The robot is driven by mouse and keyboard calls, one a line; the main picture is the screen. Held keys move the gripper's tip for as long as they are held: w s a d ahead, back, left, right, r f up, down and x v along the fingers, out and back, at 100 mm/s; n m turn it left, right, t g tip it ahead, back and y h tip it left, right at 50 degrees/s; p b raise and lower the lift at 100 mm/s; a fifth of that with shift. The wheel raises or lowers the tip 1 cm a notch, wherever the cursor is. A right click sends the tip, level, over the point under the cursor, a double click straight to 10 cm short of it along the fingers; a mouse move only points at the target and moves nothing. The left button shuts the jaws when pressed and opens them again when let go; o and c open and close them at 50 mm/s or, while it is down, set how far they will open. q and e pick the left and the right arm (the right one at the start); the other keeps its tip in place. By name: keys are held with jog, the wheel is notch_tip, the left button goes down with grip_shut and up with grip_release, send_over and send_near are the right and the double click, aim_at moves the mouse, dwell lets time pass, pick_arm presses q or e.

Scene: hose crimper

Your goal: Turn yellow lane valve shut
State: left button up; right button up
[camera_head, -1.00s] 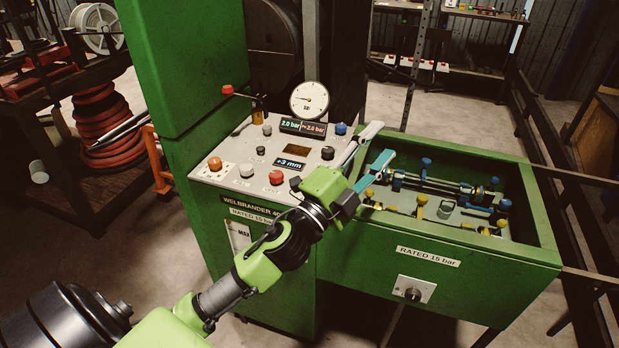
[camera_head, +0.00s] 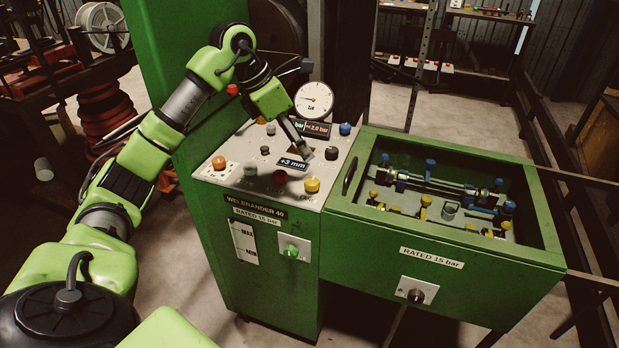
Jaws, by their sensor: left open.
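The yellow lane fittings sit in the green trough (camera_head: 543,205) at the right: a yellow-topped fitting (camera_head: 425,201) near the middle, a yellow piece (camera_head: 374,196) at the left and another yellow piece (camera_head: 489,233) at the right. Which of them is the lane valve I cannot tell at this size. My left gripper (camera_head: 304,152) is open over the control panel, left of the trough and apart from the yellow fittings. One finger slants down by the small display; the other finger is not clear. My right gripper is out of view.
The panel (camera_head: 222,178) carries several knobs and buttons, including a yellow one (camera_head: 312,185), and a round gauge (camera_head: 314,99). Blue fittings (camera_head: 430,164) line the trough's back lane. A black knob (camera_head: 416,296) is on the trough's front. The space above the trough is clear.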

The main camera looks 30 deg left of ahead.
aim_at(311, 181)
pick_arm(q)
jog(key=shift+y, duration=0.4)
jog(key=x, duration=0.4)
jog(key=a+p+x, duration=0.1)
jog(key=x, duration=0.3)
jog(key=s+p+x, duration=0.1)
jog(key=x, duration=0.3)
jog(key=shift+w+a+f, duration=0.2)
jog(key=shift+a+f, duration=0.1)
jog(key=shift+f, duration=0.4)
jog(key=shift+c, duration=0.4)
jog(key=c, duration=1)
